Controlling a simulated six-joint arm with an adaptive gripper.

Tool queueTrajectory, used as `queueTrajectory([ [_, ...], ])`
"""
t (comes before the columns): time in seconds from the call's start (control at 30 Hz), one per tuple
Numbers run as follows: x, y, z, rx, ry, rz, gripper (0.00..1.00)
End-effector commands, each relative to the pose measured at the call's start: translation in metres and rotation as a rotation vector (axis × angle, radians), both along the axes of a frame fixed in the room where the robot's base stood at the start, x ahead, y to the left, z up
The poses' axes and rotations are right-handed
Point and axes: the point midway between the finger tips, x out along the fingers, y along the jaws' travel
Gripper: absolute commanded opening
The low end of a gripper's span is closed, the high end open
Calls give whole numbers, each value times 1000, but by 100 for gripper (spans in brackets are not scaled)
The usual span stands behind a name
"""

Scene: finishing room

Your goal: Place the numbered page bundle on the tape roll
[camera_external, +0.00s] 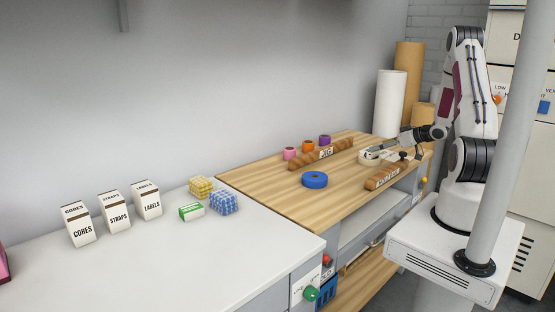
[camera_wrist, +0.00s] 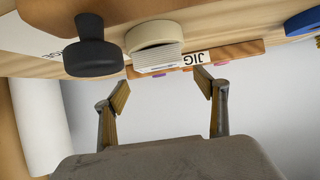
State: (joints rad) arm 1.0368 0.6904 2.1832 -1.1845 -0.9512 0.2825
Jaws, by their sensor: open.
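The cream tape roll (camera_external: 368,158) lies on the wooden bench top; it also shows in the wrist view (camera_wrist: 152,33), which sees the scene upside down. The page bundle (camera_wrist: 158,57), a white stack with fine page edges, appears to rest on top of the tape roll. I cannot read a number on it, and it is hard to make out in the external view. My gripper (camera_external: 391,146) is just above and beside the roll. In the wrist view, the fingers (camera_wrist: 162,90) are spread apart with nothing between them, clear of the bundle.
A black knobbed tool (camera_wrist: 93,45) stands close beside the roll. A wooden JIG bar (camera_external: 322,154) lies behind, another labelled bar (camera_external: 386,177) in front. A blue roll (camera_external: 314,180) sits left. Tall paper rolls (camera_external: 390,103) stand at the back. The white counter's front (camera_external: 200,255) is clear.

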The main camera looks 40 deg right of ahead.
Motion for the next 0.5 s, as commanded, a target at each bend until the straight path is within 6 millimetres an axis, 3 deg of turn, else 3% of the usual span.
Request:
queueTrajectory([
  [0.2,-29,-1,16,-1,0,-3,72],
  [0.5,-52,0,28,0,0,0,72],
])
